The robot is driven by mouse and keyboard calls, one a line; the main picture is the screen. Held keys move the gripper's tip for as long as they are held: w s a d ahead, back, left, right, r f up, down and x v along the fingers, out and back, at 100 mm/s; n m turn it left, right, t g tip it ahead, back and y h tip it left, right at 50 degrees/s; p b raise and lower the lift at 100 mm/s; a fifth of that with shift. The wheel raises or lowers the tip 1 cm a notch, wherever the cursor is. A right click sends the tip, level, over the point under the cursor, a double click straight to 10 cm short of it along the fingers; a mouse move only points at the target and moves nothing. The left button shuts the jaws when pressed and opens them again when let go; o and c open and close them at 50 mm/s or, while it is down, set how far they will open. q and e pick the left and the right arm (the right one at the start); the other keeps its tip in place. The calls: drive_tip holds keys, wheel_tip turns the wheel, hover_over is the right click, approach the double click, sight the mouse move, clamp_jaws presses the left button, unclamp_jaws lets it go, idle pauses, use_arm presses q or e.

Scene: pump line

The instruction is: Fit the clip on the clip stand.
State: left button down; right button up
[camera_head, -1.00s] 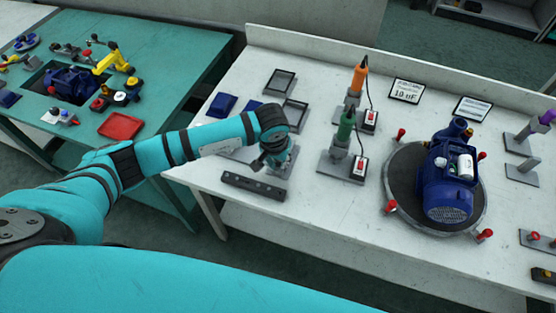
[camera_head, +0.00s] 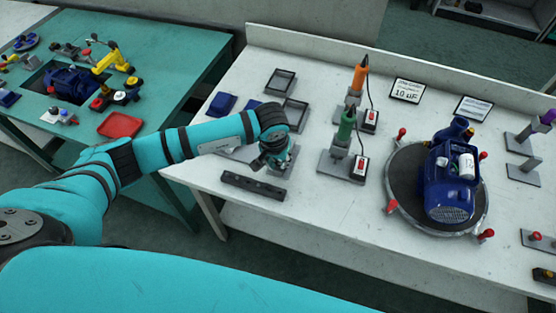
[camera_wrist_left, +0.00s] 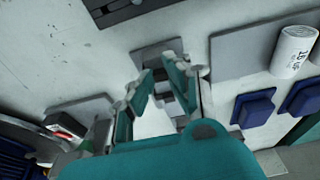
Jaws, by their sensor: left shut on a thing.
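My left gripper (camera_head: 272,162) is low over a small grey stand (camera_head: 287,164) on the white table. This appears to be the clip stand. In the left wrist view my gripper's fingers (camera_wrist_left: 160,80) close around a small dark piece, which seems to be the clip (camera_wrist_left: 160,75). It lies over the stand's grey plate (camera_wrist_left: 148,52). The fingers hide most of the clip, and I cannot tell whether it is seated on the stand or just above it. My right gripper is not in view.
A dark bar with holes (camera_head: 252,186) lies just in front of the gripper. A green-handled tool on a stand (camera_head: 345,130) is to the right, beyond it a blue pump (camera_head: 446,185) on a round plate. A white cylinder (camera_wrist_left: 294,50) and blue blocks (camera_wrist_left: 255,108) are near.

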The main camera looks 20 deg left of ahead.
use_arm(q)
drive_tip(key=shift+b, duration=0.35)
idle(0.7)
drive_tip(key=shift+f, duration=0.1)
drive_tip(key=c, duration=1.2)
unclamp_jaws()
drive_tip(key=r+p, duration=0.1)
drive_tip(key=r, duration=0.2)
drive_tip(key=s+r+p, duration=0.1)
drive_tip(key=r, duration=0.2)
drive_tip(key=shift+s+p, duration=0.15)
drive_tip(key=shift+p, duration=0.2)
